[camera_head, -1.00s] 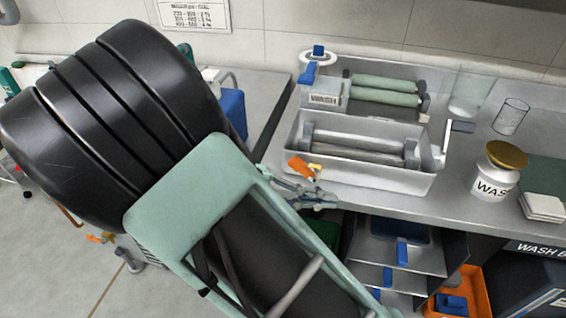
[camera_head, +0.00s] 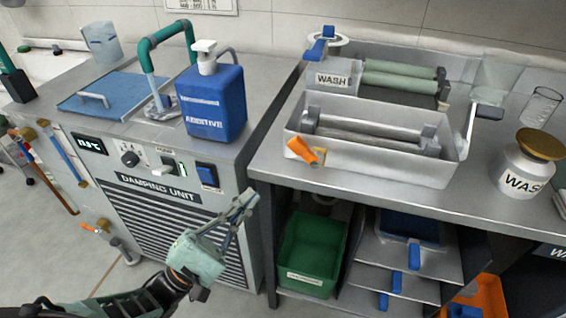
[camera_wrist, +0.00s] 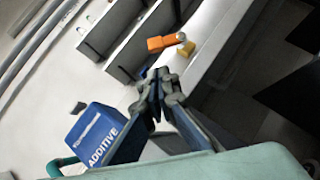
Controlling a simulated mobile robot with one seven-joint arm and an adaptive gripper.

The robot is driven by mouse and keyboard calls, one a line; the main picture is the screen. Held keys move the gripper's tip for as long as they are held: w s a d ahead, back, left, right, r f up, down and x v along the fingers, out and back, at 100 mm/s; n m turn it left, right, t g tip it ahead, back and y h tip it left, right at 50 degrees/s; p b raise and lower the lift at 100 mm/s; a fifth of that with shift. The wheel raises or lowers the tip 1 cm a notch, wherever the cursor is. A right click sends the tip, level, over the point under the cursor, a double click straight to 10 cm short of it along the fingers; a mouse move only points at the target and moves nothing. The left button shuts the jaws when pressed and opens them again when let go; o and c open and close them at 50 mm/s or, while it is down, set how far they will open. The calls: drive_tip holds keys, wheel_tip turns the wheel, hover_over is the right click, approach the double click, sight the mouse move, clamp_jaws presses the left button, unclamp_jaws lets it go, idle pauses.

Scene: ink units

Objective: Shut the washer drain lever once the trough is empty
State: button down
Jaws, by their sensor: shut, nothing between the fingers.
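The metal washer trough (camera_head: 390,172) sits on the right bench with a roller (camera_head: 375,138) lying in it. No liquid shows, but its floor is mostly hidden. The orange drain lever (camera_head: 301,150) is at the trough's front left corner, slanting up and left from a small yellowish part. The lever (camera_wrist: 160,43) also shows in the wrist view, with a yellow block (camera_wrist: 186,48) beside it. My gripper (camera_head: 246,203) is shut and empty, in front of the damping unit, below and left of the lever and apart from it. In the wrist view its fingertips (camera_wrist: 158,82) are below the lever.
The damping unit (camera_head: 135,170) stands left, with a blue additive bottle (camera_head: 212,105) and green pipe on top. Behind the trough is the WASH roller unit (camera_head: 330,78). A wash jar (camera_head: 525,165) stands right. A green bin (camera_head: 312,245) and trays are below.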

sight(305, 153)
drive_tip(key=shift+d+r, duration=0.1)
drive_tip(key=b+x, duration=0.1)
drive_tip(key=x, duration=0.9)
